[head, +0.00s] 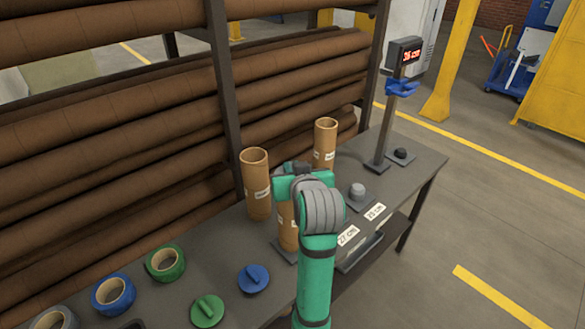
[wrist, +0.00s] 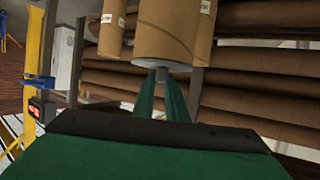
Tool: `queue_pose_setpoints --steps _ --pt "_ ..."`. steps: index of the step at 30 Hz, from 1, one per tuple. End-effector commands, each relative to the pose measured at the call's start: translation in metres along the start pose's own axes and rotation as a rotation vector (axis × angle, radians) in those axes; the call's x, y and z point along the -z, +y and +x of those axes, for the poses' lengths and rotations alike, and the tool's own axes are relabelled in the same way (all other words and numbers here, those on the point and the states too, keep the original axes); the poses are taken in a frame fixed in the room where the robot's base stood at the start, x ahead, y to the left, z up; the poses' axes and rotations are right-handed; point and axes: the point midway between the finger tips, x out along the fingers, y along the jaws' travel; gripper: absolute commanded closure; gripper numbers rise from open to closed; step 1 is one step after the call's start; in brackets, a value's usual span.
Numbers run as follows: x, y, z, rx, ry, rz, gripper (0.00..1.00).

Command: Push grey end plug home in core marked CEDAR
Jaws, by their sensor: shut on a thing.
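My gripper (wrist: 163,82) is shut on a small grey piece, which looks like the knob of the grey end plug (wrist: 161,72). The plug is at the upper end of a brown cardboard core (wrist: 178,42), which appears upside down in the wrist view. How deep the plug sits cannot be told. In the head view this core (head: 286,228) stands upright on the bench, partly hidden by my green arm and wrist. Its label is too small to read, so I cannot confirm CEDAR. My fingertips are hidden in the head view.
Two other upright cores stand close by, one left (head: 257,190) and one behind (head: 325,150). A grey knobbed piece (head: 357,191) is on the right. Blue (head: 253,279) and green (head: 207,311) plugs and tape rolls lie front left. Long tubes fill the rack (head: 217,80) behind.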

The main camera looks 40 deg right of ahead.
Motion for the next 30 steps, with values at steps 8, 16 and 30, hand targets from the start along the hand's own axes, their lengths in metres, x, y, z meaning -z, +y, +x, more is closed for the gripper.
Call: queue_pose_setpoints --steps 8,16,30 --pt "-0.0032 0.0000 0.0013 0.001 -0.009 0.001 1.00" --pt "-0.0021 0.0000 0.0009 0.000 -0.006 0.001 0.66" --pt "-0.0012 0.0000 0.0005 0.000 -0.004 0.000 0.44"
